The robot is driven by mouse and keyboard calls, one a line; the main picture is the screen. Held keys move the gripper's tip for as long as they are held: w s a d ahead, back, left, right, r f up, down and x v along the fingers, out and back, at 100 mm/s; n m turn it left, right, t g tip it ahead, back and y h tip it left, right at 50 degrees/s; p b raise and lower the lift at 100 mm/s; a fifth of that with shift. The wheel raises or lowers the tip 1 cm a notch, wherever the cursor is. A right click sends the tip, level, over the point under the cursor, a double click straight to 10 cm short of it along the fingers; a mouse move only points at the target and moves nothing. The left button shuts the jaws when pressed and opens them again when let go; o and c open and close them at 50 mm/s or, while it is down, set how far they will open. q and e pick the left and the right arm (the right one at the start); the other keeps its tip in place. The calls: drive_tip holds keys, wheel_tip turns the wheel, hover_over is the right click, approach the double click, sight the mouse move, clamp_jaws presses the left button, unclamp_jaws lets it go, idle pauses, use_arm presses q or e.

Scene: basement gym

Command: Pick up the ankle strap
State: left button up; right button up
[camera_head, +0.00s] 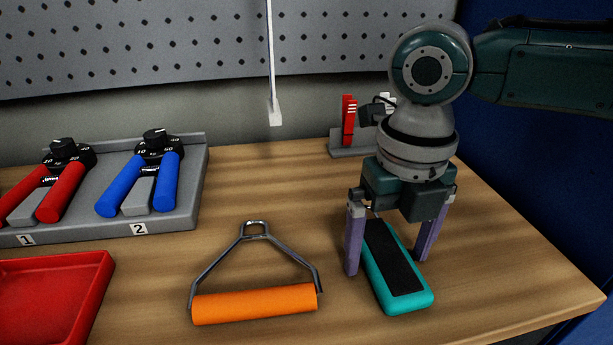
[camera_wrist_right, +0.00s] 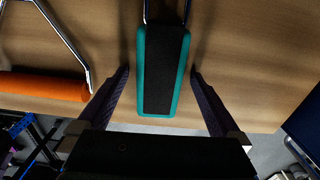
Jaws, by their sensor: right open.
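The ankle strap (camera_head: 397,270) is a teal padded piece with a black top band, lying on the wooden table. It also shows in the right wrist view (camera_wrist_right: 163,70), with a metal ring part at its upper end, partly cut off there. My right gripper (camera_head: 386,262) is open and points down over the strap, one purple finger on each side of it. In the right wrist view the fingers (camera_wrist_right: 162,82) stand apart from the strap's sides, with gaps visible. The strap's far end is hidden behind the gripper in the head view. My left gripper is not in view.
An orange-handled metal grip (camera_head: 255,304) lies left of the strap. A red tray (camera_head: 100,285) and a grey rack (camera_head: 190,205) with red and blue hand grippers stand further left. A small grey holder (camera_head: 345,150) with a red item stands behind my right gripper. The table's right edge is near.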

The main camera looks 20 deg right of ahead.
drive_tip(key=shift+c, duration=0.2)
drive_tip(key=c, duration=1.4)
